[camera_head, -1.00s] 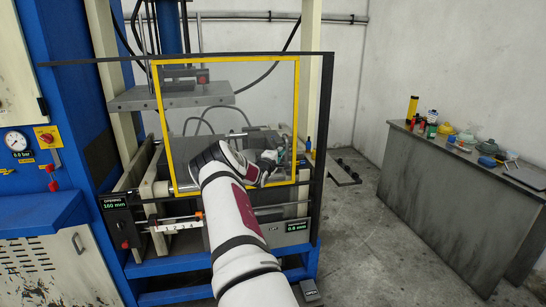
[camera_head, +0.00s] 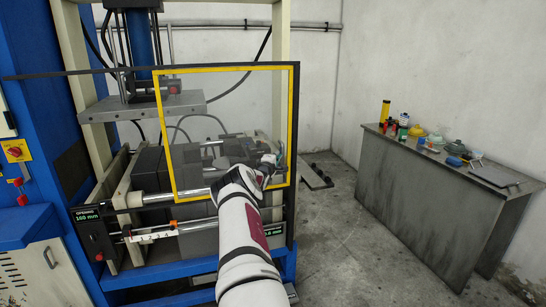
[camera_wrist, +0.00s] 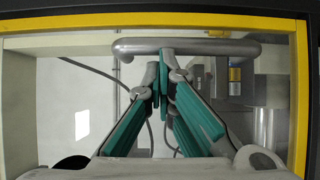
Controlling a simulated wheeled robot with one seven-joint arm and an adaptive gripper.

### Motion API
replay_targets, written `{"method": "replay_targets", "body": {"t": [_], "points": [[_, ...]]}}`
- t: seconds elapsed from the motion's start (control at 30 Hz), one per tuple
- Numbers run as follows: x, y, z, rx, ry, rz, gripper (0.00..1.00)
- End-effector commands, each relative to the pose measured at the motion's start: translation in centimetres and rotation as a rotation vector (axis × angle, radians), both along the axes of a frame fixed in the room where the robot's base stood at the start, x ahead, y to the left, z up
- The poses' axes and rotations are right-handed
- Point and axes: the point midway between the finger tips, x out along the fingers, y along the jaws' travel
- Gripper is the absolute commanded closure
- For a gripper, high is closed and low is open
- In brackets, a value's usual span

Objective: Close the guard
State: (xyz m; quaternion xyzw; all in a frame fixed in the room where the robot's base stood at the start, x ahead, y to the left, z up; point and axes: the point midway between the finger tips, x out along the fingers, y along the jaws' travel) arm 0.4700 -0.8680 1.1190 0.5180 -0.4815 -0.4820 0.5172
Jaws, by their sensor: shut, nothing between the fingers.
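The guard is a see-through panel with a yellow border (camera_head: 220,69), hung in front of the press. It stands at the right end of its dark top rail, its right edge close to the dark upright. In the wrist view its yellow top edge (camera_wrist: 150,21) crosses the picture. A grey bar handle (camera_wrist: 187,46) lies just beyond my fingertips; whether they touch it I cannot tell. My gripper (camera_head: 268,162) is in front of the guard's lower right part. It is shut and empty; its green fingers (camera_wrist: 163,68) meet at the tips.
The press plate (camera_head: 140,106) hangs behind and left of the guard. A small display (camera_head: 88,216) and a numbered scale (camera_head: 155,236) are at the lower left.

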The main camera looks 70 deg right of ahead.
Motion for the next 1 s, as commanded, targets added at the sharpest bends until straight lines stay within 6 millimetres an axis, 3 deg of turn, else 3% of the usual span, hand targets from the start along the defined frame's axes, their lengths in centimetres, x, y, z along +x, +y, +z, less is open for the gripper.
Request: {"method": "replay_targets", "body": {"t": [0.27,0.47,1.0], "points": [[0.2,0.3,0.0,-0.001,0.001,0.001,1.00],[0.1,1.6,0.0,0.000,0.002,-0.001,1.00],[-0.5,8.6,0.0,0.001,0.000,0.000,1.00]]}}
